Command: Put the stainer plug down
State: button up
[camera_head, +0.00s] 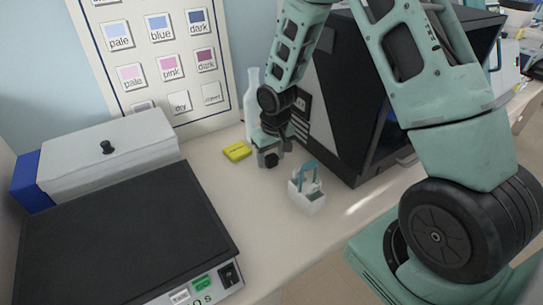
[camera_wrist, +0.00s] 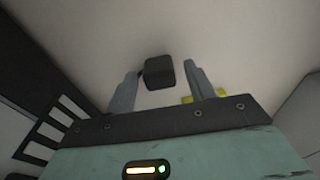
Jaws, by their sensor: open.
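My gripper (camera_head: 269,157) is low over the bench in the head view, between the yellow block and a small white holder. In the wrist view its two fingers (camera_wrist: 161,68) stand apart. A small dark block, which looks like the stainer plug (camera_wrist: 158,72), sits between them, with a gap showing at the right finger. The plug seems to rest on the pale bench top (camera_wrist: 230,40), though its underside is hidden. In the head view the plug is hard to separate from the dark fingers.
A yellow block (camera_head: 237,151) lies left of my gripper. A white holder with a teal handle (camera_head: 307,194) stands to the right. A white bottle (camera_head: 251,100) is behind. A large black machine (camera_head: 345,110) is at right, and a black-topped device (camera_head: 120,235) at front left.

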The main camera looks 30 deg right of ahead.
aim_at(274, 158)
notch_tip(274, 158, up, 11)
jog(key=s+b, duration=0.1)
jog(key=s+a+r+n, duration=0.2)
jog(key=s+a+r, duration=0.1)
jog(key=s+a, duration=0.45)
jog(key=s+a+r+n, duration=0.2)
jog(key=s+a+r, duration=0.1)
jog(key=s+a, duration=0.4)
jog(key=s+a+n+g, duration=0.1)
jog(key=s+a+n, duration=0.2)
jog(key=s, duration=0.9)
jog(key=shift+s+a+r+n+y, duration=0.15)
jog(key=shift+a+r+n+y, duration=0.25)
jog(key=shift+a, duration=0.75)
